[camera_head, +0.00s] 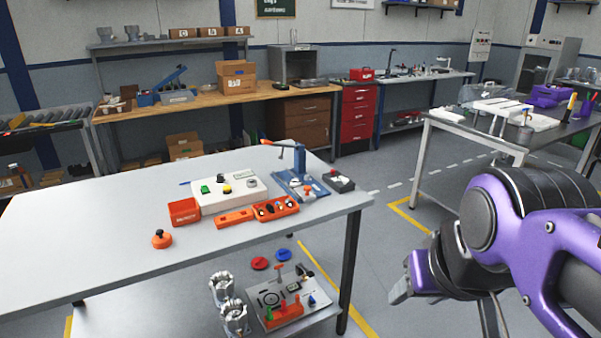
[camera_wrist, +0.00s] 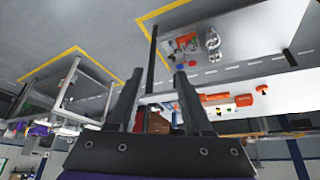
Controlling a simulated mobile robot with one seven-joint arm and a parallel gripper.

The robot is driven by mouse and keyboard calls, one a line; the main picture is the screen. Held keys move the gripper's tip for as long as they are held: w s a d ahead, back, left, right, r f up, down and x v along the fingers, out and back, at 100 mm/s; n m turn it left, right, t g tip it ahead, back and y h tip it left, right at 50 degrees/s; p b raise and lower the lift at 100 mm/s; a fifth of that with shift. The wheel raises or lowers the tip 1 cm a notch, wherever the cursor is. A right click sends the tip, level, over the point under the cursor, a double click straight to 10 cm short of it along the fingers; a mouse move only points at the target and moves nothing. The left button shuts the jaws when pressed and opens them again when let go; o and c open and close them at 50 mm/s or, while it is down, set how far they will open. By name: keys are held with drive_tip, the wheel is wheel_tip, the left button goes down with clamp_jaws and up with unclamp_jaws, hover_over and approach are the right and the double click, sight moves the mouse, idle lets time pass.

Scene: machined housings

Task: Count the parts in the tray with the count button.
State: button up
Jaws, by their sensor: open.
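A white box (camera_head: 235,199) on the near white table carries a green button (camera_head: 205,189), a yellow-and-black button (camera_head: 227,189) and a grey round part. I cannot read which one is the count button. In front of it, an orange tray (camera_head: 291,211) holds several small dark and light parts, too small to tell apart. My gripper (camera_head: 398,290) is off the table's right end, apart from the box and tray. In the wrist view my gripper (camera_wrist: 158,80) is open, with nothing between its fingers; the table appears upside down beyond them.
An orange bin (camera_head: 184,212), an orange knob (camera_head: 161,239), a blue lever fixture (camera_head: 300,180) and a dark button box (camera_head: 338,180) share the near table (camera_head: 90,225). Its left part is clear. A lower shelf holds metal housings (camera_head: 233,317). Another table (camera_head: 445,128) stands right.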

idle(0.4)
clamp_jaws()
idle(1.6)
